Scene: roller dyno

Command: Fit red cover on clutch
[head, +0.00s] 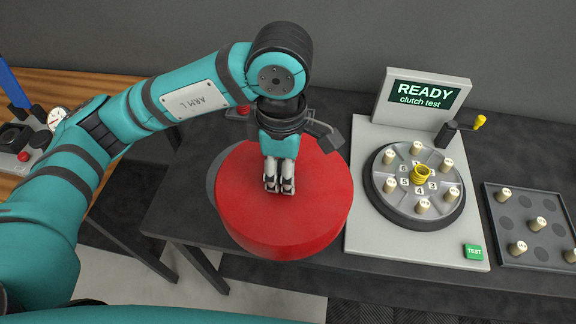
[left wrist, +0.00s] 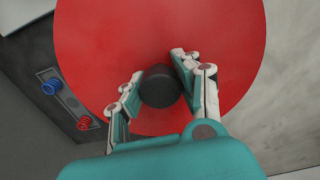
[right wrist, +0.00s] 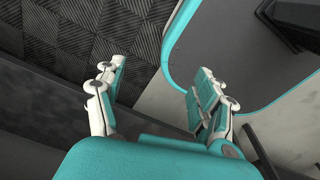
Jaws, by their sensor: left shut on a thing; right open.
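The round red cover (head: 323,215) hangs level under my left gripper (head: 279,188), left of the test stand. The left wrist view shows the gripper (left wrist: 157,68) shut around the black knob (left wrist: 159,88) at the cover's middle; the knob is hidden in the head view. The clutch (head: 417,185) is a round grey disc on the stand, with several pale pegs around it and a yellow spring (head: 422,174) at its middle. It is uncovered. My right gripper (right wrist: 152,88) is open and empty in the right wrist view, and is outside the head view.
The stand has a READY screen (head: 423,95), a crank with a yellow handle (head: 461,130) and a green TEST button (head: 473,252). A dark tray (head: 510,250) with several pegs lies right of it. Blue and red springs (left wrist: 50,87) show beside the cover in the left wrist view.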

